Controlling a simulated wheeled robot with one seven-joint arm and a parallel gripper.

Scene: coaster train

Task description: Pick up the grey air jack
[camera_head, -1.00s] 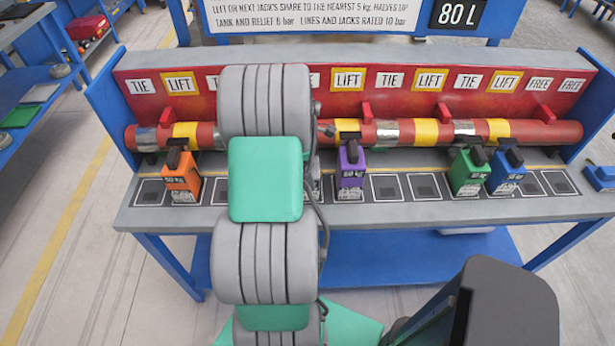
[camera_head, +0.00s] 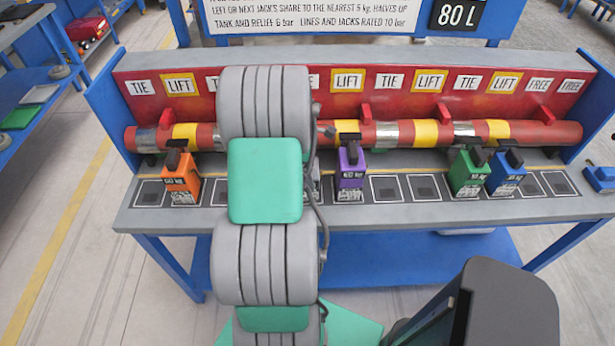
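The jacks I see are orange (camera_head: 182,180), purple (camera_head: 350,175), green (camera_head: 468,174) and blue (camera_head: 507,175), standing upright on the bench (camera_head: 400,211) under the red tube (camera_head: 400,134). My grey and green arm rises in front of the bench. My gripper is not visible, so its state and hold do not show.
The tube has yellow and silver bands and runs the bench's length, before a red panel with LIFT, TIE and FREE labels (camera_head: 347,80). Empty square pads (camera_head: 424,188) lie between the jacks. A blue object (camera_head: 600,177) sits at the right end. A shelf (camera_head: 60,85) stands far left.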

